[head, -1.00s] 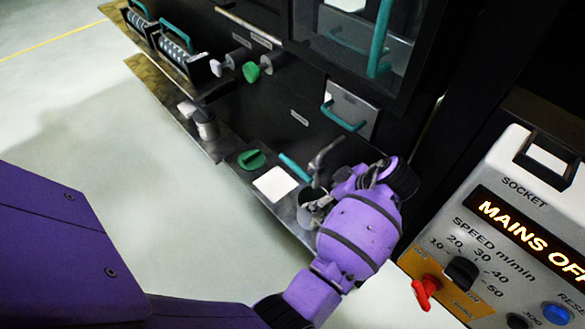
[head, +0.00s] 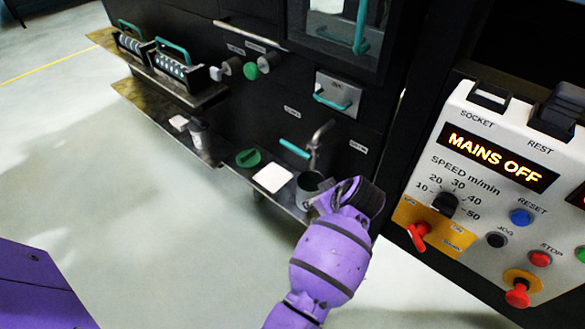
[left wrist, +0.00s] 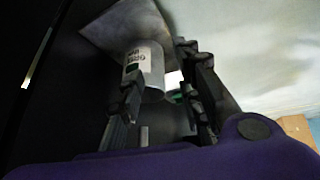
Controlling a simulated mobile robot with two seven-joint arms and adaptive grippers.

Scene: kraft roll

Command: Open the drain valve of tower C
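A metal tap (head: 319,138) with a teal lever (head: 294,148) sticks out of the dark machine front. Its lever points to the upper left; I cannot read a tower letter on it. A grey metal cup (head: 308,186) stands on the shelf below the tap. My left gripper (head: 330,198) is low at the right side of the cup, below the tap and apart from the lever. In the left wrist view the gripper's fingers (left wrist: 162,95) are spread, with the labelled cup (left wrist: 150,65) near the left finger; contact is unclear. My right gripper is out of view.
A control panel (head: 500,180) reading MAINS OFF stands close on the right. The shelf holds a white pad (head: 272,178), a green knob (head: 248,158) and another metal can (head: 198,135). Open floor lies left.

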